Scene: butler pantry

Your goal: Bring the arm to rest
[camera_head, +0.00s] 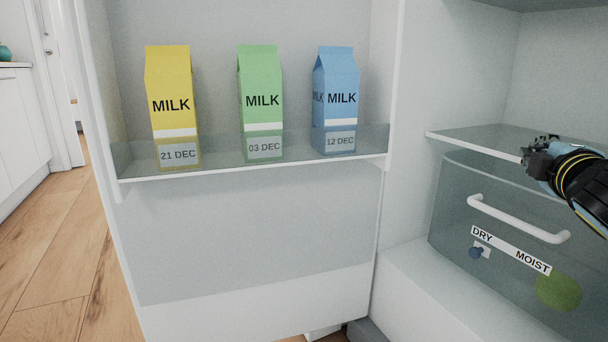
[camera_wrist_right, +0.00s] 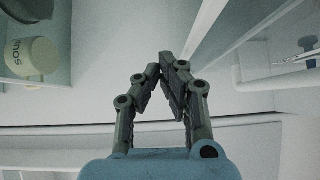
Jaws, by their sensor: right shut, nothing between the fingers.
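My right gripper (camera_head: 535,157) is at the right of the head view, in front of the fridge's glass shelf and above the drawer handle. Its fingertips meet with nothing between them in the right wrist view (camera_wrist_right: 162,72). My left gripper is not in view.
The open fridge door's shelf (camera_head: 250,171) holds yellow (camera_head: 170,85), green (camera_head: 261,80) and blue (camera_head: 341,80) milk cartons, all upright. A clear drawer (camera_head: 455,215) with a white handle (camera_head: 518,220) sits below the glass shelf. A pale tub (camera_wrist_right: 33,57) shows in the wrist view.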

